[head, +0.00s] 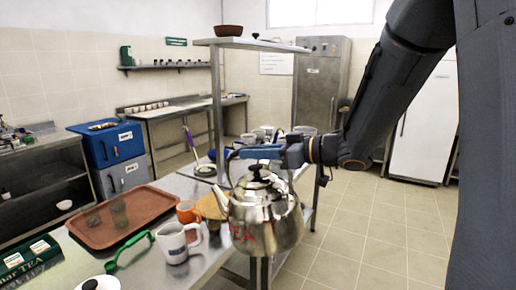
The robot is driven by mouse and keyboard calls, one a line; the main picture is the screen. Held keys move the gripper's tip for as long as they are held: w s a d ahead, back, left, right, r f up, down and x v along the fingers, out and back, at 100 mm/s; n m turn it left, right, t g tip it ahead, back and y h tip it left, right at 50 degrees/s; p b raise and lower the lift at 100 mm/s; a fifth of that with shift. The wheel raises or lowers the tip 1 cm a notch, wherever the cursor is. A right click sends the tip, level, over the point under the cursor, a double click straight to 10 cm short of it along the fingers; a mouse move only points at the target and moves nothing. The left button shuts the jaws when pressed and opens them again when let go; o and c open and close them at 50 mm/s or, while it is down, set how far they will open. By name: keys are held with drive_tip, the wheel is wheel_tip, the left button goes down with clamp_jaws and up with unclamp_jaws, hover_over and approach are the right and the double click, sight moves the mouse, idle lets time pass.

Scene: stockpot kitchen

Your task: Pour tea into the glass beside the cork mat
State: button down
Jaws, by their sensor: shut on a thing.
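A shiny metal kettle (266,212) with red "TEA" lettering hangs upright from my gripper (244,154), which is shut on its handle. The kettle is at the right edge of the steel table, and its spout points left. A tan, cork-like mat (211,206) lies behind and left of the kettle, which partly hides it. Two drinking glasses stand on the brown tray: a nearer-right glass (119,212) and a smaller-looking glass (93,218). I cannot make out a glass right beside the mat; the kettle may hide that spot.
An orange mug (187,212) and a white mug (176,244) stand between the brown tray (150,203) and the kettle. A green scoop (128,251) and a dark green tea box (28,258) lie in front. A shelf post (216,110) rises behind the mat. Open floor lies right.

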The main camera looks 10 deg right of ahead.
drive_tip(key=shift+w+a+f+g+h+p, duration=0.2)
drive_tip(key=shift+w+a+f+h, duration=0.15)
drive_tip(key=shift+a+f, duration=0.1)
drive_tip(key=shift+w+a+f+g+h+p, duration=0.15)
drive_tip(key=shift+w+a+f+g+h, duration=0.05)
drive_tip(key=shift+a+f+h, duration=0.2)
drive_tip(key=shift+w+a+r+p, duration=0.1)
drive_tip(key=shift+w+a+p, duration=0.25)
drive_tip(key=shift+p, duration=0.9)
drive_tip(key=w+a+h+p, duration=0.1)
drive_tip(key=p, duration=0.3)
drive_tip(key=a+g+h+p, duration=0.1)
drive_tip(key=p, duration=0.3)
drive_tip(key=shift+w+a+r+g, duration=0.3)
drive_tip(key=shift+w+r, duration=0.05)
drive_tip(key=shift+w+a+p, duration=0.15)
drive_tip(key=shift+a+p, duration=0.1)
drive_tip(key=shift+p, duration=0.5)
drive_tip(key=shift+w+a+r+h, duration=0.1)
drive_tip(key=shift+r+h, duration=0.05)
drive_tip(key=shift+h, duration=0.1)
drive_tip(key=shift+w+a+r+g+h, duration=0.3)
drive_tip(key=shift+w+a+g+h, duration=0.15)
drive_tip(key=shift+a, duration=0.25)
idle(3.1)
